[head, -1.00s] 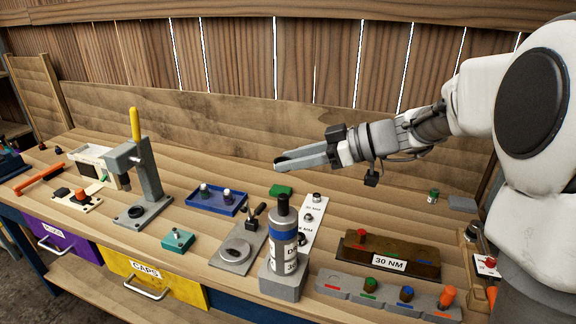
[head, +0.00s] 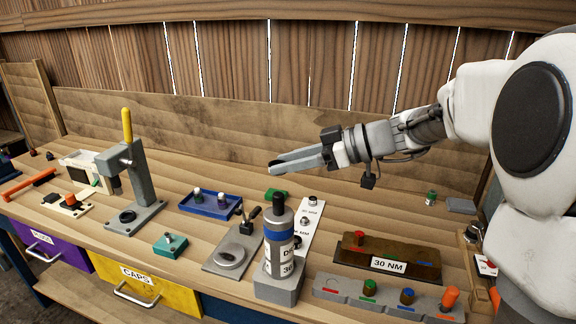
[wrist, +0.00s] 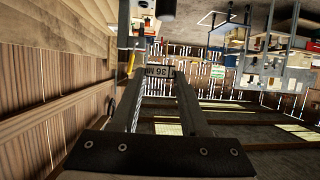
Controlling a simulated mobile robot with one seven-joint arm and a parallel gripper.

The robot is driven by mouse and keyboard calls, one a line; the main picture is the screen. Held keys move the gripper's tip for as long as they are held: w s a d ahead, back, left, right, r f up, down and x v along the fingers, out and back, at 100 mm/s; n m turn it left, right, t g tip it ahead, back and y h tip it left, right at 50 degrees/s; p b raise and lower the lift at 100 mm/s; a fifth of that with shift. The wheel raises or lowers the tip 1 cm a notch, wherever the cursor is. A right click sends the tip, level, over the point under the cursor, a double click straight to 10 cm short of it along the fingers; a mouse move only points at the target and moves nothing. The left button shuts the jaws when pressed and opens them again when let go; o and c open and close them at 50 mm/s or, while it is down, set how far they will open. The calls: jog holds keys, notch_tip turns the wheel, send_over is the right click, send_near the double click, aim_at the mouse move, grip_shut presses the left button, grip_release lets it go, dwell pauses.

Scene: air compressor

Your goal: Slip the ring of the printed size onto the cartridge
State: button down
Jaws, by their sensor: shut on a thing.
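The cartridge (head: 279,222) is a grey upright cylinder with a dark top, a blue band and a white label. It stands in a grey block (head: 278,289) at the front middle. Part of its label is turned away; "36" shows low on it. My gripper (head: 276,165) is in the air above and behind the cartridge, its fingers pointing left. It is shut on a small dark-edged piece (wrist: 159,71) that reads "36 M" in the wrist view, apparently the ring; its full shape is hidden. A white strip (head: 312,218) with dark pegs, marked in MM, lies behind the cartridge.
A lever tool on a grey plate (head: 220,263) is left of the cartridge. A brown "30 NM" block (head: 350,254) and a grey rack (head: 335,288) with coloured knobs are at right. A blue tray (head: 225,209) and a yellow-handled press (head: 138,175) stand further left.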

jog(key=b, duration=0.5)
send_over(289, 215)
jog(key=shift+a+f, duration=0.15)
jog(key=shift+f, duration=1.95)
jog(key=shift+b, duration=1.7)
jog(key=shift+f+b, duration=2.95)
jog(key=shift+b, duration=0.95)
jog(key=shift+c, duration=1.6)
grip_release()
